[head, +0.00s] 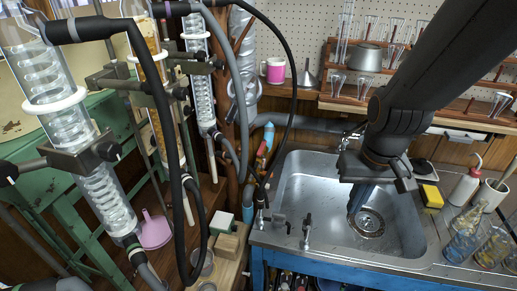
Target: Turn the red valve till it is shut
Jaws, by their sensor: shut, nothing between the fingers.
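A small red part (262,150), which looks like the red valve's handle, shows left of the sink, on piping with a blue section (268,134). It is small, and a black hose partly crosses this area. I cannot tell how far the valve is turned. My gripper (357,208) points down over the right part of the sink, near the drain. It is shut and empty, well to the right of the red part and apart from it.
The steel sink (305,190) has taps (307,228) at its front left edge. Glass condensers (75,135) and looping black hoses (165,90) crowd the left. A wash bottle (466,182), yellow sponge (432,196) and glassware (465,235) stand right. The sink's left half is free.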

